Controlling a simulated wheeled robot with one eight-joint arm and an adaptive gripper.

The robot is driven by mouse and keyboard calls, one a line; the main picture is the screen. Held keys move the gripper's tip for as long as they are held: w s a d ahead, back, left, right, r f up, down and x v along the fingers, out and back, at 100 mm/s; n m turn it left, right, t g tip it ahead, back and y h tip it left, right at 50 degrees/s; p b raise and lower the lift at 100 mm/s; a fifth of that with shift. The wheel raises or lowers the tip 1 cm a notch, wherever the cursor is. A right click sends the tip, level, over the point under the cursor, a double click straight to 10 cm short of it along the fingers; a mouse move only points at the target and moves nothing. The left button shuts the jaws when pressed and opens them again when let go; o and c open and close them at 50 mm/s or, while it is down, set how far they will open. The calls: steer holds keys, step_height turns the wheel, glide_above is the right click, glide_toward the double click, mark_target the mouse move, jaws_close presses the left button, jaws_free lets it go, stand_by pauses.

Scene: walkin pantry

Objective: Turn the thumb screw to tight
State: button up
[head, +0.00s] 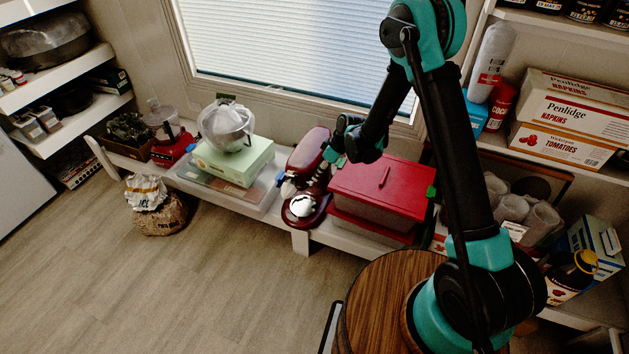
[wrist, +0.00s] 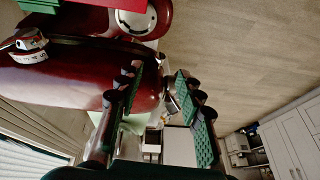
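The dark red stand mixer (head: 309,150) stands on the low white bench under the window, with a round silver part (head: 300,205) on its base. My gripper (head: 338,145) is beside the mixer's upper right side. In the wrist view the mixer's glossy body (wrist: 60,85) fills the left, and its base with the round part shows at the top. I cannot make out the thumb screw for certain.
A red-lidded bin (head: 382,187) stands close to the mixer's right. A pale green box (head: 232,160) on a clear container is to its left. A wooden round top (head: 380,310) is in front at right. The floor (head: 220,280) before the bench is mostly clear.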

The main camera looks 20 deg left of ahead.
mark_target(310, 183)
steer(key=x, duration=0.6)
steer(key=shift+c, duration=0.2)
jaws_close()
